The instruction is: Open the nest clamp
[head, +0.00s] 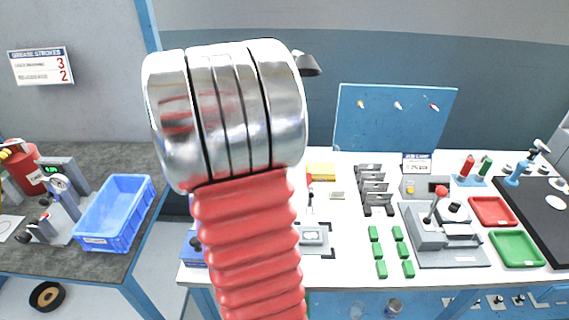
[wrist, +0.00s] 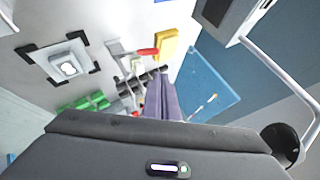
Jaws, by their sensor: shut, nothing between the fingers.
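The nest (head: 313,238) is a pale plate with a grey block, set between black corner brackets on the white bench. It also shows in the wrist view (wrist: 62,66), at upper left. The clamp stands just behind the nest, with a small red handle (wrist: 147,52) in the wrist view. In the head view the clamp (head: 311,197) is small and partly beside my arm; I cannot tell its lever position. My gripper (wrist: 158,90) shows in the wrist view as two purple-grey fingers together, shut and empty. The fingertips appear near the clamp but not visibly touching it. The head view hides my gripper behind my arm.
A yellow box (head: 321,170) and dark slotted rack (head: 375,190) stand near the clamp. Several green blocks (head: 380,252) lie right of the nest. A fixture with a red-knob lever (head: 436,208), red tray (head: 492,211) and green tray (head: 515,248) are farther right.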

